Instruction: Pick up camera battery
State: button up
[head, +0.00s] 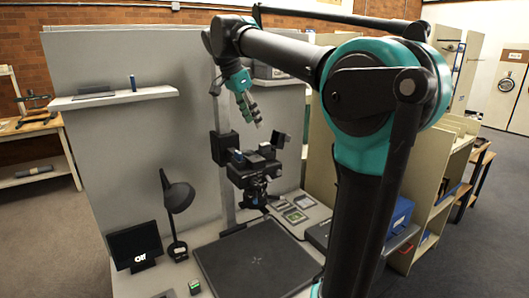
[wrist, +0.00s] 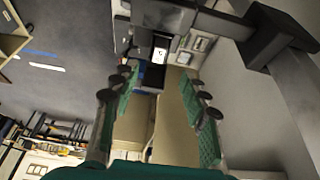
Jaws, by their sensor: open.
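My gripper (head: 257,119) is open and empty, above the camera rig on the copy stand. In the wrist view its two green-padded fingers (wrist: 162,78) are spread apart. The dark camera rig (head: 252,166) is mounted on the upright column. In the wrist view a small black item with a white face (wrist: 160,48) shows beyond the fingertips, roughly between them and apart from both. I cannot tell whether it is the camera battery. A small green item (head: 194,286) lies at the front of the table; I cannot tell what it is either.
The column (head: 223,125) and grey panels stand close behind my gripper. A shelf (head: 115,97) hangs at the left. A black lamp (head: 176,200), a small screen (head: 135,246) and a dark flat board (head: 257,260) are on the table. Shelving (head: 433,215) stands at the right.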

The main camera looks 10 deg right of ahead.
aim_at(264, 144)
jog(key=x, duration=1)
jog(key=shift+w+d, duration=0.15)
jog(key=shift+d, duration=0.05)
grip_shut()
